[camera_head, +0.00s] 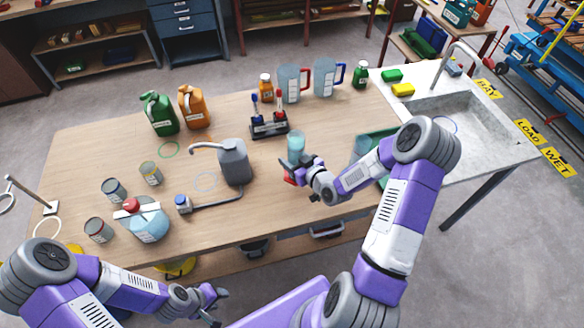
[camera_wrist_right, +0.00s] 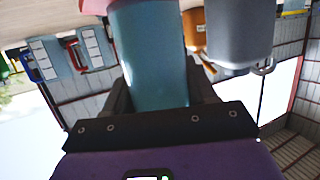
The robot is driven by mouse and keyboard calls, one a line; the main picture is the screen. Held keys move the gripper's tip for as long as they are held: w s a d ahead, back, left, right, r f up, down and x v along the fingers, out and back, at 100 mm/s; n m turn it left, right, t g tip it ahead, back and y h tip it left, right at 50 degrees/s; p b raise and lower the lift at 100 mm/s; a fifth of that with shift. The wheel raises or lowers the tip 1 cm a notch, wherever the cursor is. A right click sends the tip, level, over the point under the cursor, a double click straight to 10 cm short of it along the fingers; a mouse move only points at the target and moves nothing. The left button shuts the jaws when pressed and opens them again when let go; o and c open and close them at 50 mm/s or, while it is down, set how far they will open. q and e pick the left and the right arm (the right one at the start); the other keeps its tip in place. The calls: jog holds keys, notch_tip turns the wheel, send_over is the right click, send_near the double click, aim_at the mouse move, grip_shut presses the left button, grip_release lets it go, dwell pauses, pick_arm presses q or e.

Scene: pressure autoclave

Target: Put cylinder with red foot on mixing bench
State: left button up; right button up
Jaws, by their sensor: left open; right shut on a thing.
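My right gripper (camera_head: 304,175) is shut on the blue-tinted clear cylinder (camera_head: 296,147) with a red foot (camera_head: 289,181). The cylinder is upright over the middle of the wooden bench (camera_head: 225,125); I cannot tell whether the foot touches the top. In the right wrist view, the cylinder (camera_wrist_right: 150,55) stands between the fingers, with the red foot cut off at the top edge. My left gripper (camera_head: 208,298) is open and empty, low in front of the bench's near edge. I see no label that names the mixing bench.
A grey long-spouted can (camera_head: 234,161) stands left of the cylinder. A sink (camera_head: 455,115) lies beyond.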

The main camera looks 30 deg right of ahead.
jog(key=shift+w+f, duration=0.1)
jog(key=shift+f, duration=2.15)
jog(key=shift+f+b, duration=0.1)
jog(key=shift+b, duration=0.2)
jog(key=o, duration=1.5)
jog(key=shift+c, duration=0.2)
